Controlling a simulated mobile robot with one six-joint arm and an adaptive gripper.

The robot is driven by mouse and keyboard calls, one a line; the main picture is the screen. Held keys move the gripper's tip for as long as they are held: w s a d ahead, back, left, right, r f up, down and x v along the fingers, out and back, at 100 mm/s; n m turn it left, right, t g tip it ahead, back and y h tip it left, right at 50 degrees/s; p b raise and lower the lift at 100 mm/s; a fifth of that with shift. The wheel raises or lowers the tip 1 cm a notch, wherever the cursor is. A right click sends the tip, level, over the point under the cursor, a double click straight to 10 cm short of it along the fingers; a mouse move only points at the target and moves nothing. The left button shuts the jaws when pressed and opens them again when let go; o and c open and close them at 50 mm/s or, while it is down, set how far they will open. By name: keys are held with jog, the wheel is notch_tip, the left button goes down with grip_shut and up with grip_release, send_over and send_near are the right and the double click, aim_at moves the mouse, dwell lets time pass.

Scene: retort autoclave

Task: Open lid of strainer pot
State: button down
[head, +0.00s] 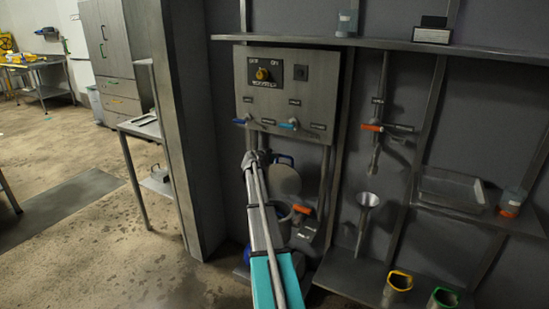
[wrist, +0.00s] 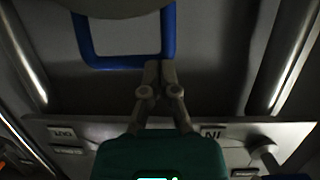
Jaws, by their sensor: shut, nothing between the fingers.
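The strainer pot (head: 283,222) stands low against the wall, partly hidden behind my arm. Its round pale lid (head: 286,181) stands steeply raised above the pot, with a blue loop handle (head: 289,160) at its top. In the wrist view, the blue handle (wrist: 120,63) hangs across the upper part and the lid's edge (wrist: 118,6) shows at the top. My gripper (head: 251,157) is shut and empty, just left of the handle in the head view. In the wrist view, the fingertips (wrist: 158,66) overlap the handle's lower right corner; I cannot tell whether they touch it.
A control panel (head: 286,92) with a knob and blue-handled valves hangs just above my gripper. A steel funnel (head: 367,201), orange-handled valve (head: 372,128) and clear tray (head: 450,189) are on the right. A grey column (head: 174,130) stands left; open floor lies beyond it.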

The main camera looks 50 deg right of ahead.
jog(key=d, duration=0.2)
jog(key=w+d, duration=0.1)
jog(key=d, duration=0.3)
jog(key=shift+w+d+r, duration=0.2)
jog(key=shift+w+r, duration=0.05)
jog(key=shift+w, duration=0.05)
jog(key=shift+a+p, duration=0.15)
jog(key=shift+p, duration=0.2)
jog(key=s+a+r+p, duration=0.2)
jog(key=a+r+p, duration=0.5)
jog(key=a, duration=0.4)
jog(key=shift+s+a+r, duration=0.15)
jog(key=shift+a, duration=0.15)
dwell(0.4)
